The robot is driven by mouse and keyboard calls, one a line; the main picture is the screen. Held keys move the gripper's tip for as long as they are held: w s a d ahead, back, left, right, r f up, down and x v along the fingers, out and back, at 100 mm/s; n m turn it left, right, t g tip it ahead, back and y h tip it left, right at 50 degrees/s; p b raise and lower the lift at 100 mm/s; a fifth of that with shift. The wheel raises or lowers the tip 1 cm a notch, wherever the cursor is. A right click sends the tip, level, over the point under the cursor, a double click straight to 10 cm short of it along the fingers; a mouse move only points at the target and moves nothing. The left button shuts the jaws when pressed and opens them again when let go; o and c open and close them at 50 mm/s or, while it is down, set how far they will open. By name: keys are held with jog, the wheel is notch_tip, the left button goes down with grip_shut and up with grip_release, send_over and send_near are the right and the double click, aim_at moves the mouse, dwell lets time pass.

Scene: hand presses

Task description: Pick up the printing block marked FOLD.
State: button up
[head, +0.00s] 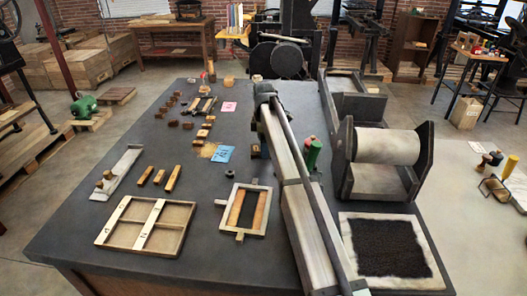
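Several small wooden blocks stand on the dark table. A short row of pale blocks (202,134) runs near the middle, with dark blocks (172,124) to its left. Three longer wooden pieces (160,177) lie at the left, and one block (228,81) stands at the far edge. No marking that reads FOLD is legible at this size, so I cannot tell which block it is. I cannot make out my gripper's fingers.
A wooden tray with lettered strips (183,238) and a small frame (262,211) lie in front. A roller press (388,147) and a black inked slab (425,219) occupy the right. Blue (222,154) and pink (229,107) cards lie mid-table.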

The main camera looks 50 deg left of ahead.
jog(key=shift+f, duration=0.65)
jog(key=c, duration=1.1)
